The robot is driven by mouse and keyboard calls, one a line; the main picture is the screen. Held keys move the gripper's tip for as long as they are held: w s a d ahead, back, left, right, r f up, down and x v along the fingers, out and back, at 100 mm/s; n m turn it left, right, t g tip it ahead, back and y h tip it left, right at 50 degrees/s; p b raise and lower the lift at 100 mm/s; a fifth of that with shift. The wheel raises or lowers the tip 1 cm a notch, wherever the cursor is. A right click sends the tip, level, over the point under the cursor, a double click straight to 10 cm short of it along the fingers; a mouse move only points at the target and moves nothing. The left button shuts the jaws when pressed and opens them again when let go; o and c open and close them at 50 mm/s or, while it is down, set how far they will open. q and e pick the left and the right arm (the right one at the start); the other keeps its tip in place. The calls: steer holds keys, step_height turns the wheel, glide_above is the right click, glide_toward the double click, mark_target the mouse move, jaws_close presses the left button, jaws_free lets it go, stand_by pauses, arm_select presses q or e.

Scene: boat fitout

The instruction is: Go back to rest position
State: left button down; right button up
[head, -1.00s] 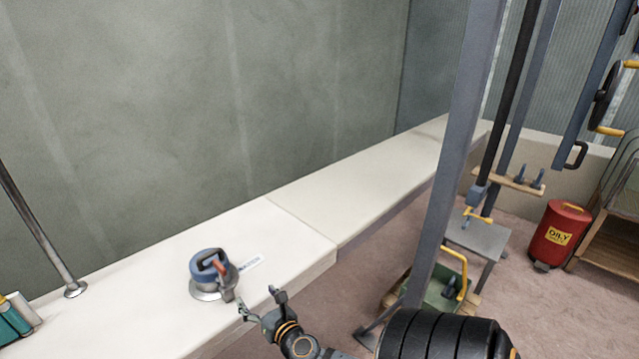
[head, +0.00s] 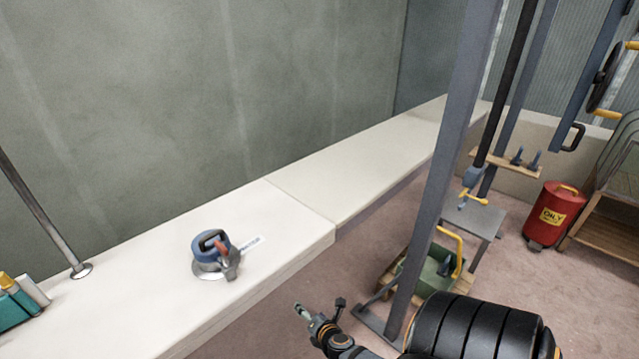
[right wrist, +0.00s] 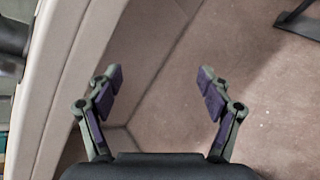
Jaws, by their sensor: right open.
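My right gripper (head: 321,307) is in the lower middle of the head view, in front of the pale bench and clear of its edge. In the right wrist view its two fingers (right wrist: 158,88) are spread apart with nothing between them, above the pinkish floor. A blue device with a round metal base and a red part (head: 213,254) sits on the bench, left of the gripper and apart from it. My left gripper is not in view.
The pale bench (head: 300,235) runs along the grey wall. A metal post (head: 440,170) stands right of my gripper. Behind it are a green toolbox (head: 425,277), a grey stool (head: 475,216) and a red oily-waste can (head: 555,215). Open floor lies in front of the bench.

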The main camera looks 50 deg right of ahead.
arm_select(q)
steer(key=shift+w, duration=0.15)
arm_select(e)
steer(key=shift+s+d+f+m, duration=0.2)
steer(key=shift+s+f+m, duration=0.1)
steer(key=shift+s+f, duration=0.15)
steer(key=shift+f, duration=0.1)
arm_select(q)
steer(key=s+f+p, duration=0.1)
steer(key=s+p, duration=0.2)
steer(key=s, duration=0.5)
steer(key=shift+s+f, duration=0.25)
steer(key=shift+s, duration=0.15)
arm_select(e)
steer(key=s+a+f+m+g+y, duration=0.1)
steer(key=s+a+f+m+g, duration=0.2)
steer(key=s+f+m, duration=0.4)
steer(key=s+a+f+m+g+y, duration=0.1)
steer(key=s+a+f+m+g, duration=0.2)
steer(key=s+f+m, duration=0.4)
steer(key=s+a+f+m+g+y, duration=0.1)
steer(key=s+a+f+m+g, duration=0.2)
steer(key=s, duration=1.4)
step_height(320, 180, down, 6)
steer(key=a+m, duration=0.2)
steer(key=m, duration=0.2)
steer(key=shift+s+a+r+g+y, duration=0.2)
steer(key=shift+s+g+y, duration=0.1)
steer(key=shift+s+y, duration=0.1)
